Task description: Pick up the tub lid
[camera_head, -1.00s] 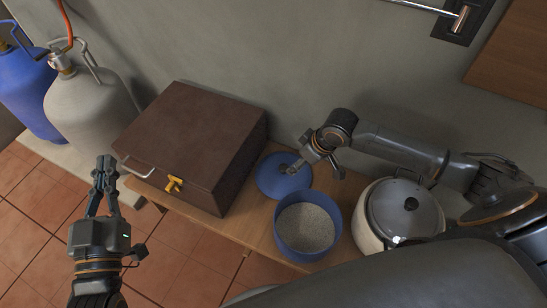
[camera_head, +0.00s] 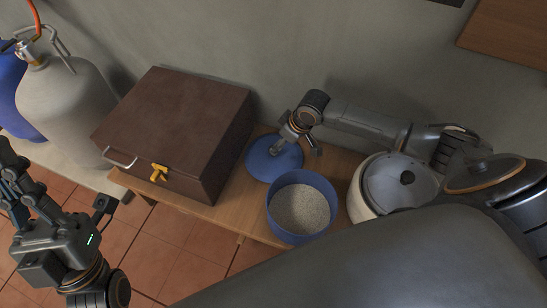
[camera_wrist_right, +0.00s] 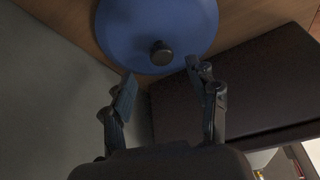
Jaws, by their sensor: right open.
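The blue tub lid (camera_head: 262,166) lies flat on the wooden bench beside the blue tub, partly hidden by my right gripper. Its round dark knob (camera_wrist_right: 161,52) shows in the right wrist view, where the blue lid (camera_wrist_right: 150,20) fills the top. My right gripper (camera_head: 297,150) is open above the lid; in the wrist view the fingertips (camera_wrist_right: 160,72) stand on either side of the knob's line, just short of it, with nothing between them. My left gripper (camera_head: 10,170) is at the left picture edge, partly cut off, away from the lid.
The blue tub (camera_head: 300,236), full of pale grains, stands in front of the lid. A brown box (camera_head: 175,120) with a yellow latch is left of it. A pale pot (camera_head: 358,200) with a lid stands right. The grey wall (camera_head: 290,50) is close behind.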

